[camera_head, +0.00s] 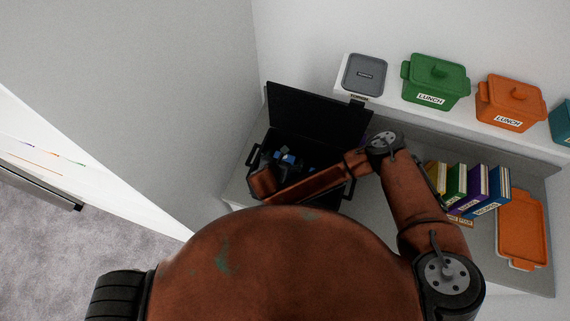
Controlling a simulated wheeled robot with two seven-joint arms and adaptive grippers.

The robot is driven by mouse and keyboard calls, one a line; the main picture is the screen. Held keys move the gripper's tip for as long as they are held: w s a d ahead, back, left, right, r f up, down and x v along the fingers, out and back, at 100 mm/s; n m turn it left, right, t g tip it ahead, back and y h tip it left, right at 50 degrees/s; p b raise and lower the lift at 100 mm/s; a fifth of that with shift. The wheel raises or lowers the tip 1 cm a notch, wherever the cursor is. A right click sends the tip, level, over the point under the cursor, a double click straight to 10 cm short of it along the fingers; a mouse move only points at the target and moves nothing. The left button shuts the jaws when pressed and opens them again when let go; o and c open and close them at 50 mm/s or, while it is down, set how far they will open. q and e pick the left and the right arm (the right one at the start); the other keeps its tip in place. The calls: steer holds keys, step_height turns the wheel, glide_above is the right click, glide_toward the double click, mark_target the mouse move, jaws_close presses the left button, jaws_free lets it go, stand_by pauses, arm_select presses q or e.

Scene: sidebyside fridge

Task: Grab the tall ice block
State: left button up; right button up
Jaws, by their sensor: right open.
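An open black box (350,182) with handles stands on the grey counter, its lid (305,115) raised at the back. Small blue pieces (288,158) show inside it, possibly ice blocks. They are too small and dark for me to tell which one is the tall ice block. My right arm reaches in from the right across the front of the box. My right gripper (268,163) is dark against the box, at its left part near the blue pieces. It is open, and I see nothing held. My arm hides part of the box's inside. My left gripper is out of view.
Several upright books or packets (470,190) and an orange tray (522,228) lie right of the box. A shelf above holds a grey-lidded container (365,75), a green lunch pot (435,80) and an orange lunch pot (510,102). A grey wall stands left.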

steer(key=shift+c, duration=0.7)
steer(key=c, duration=1.9)
steer(key=shift+r, duration=0.1)
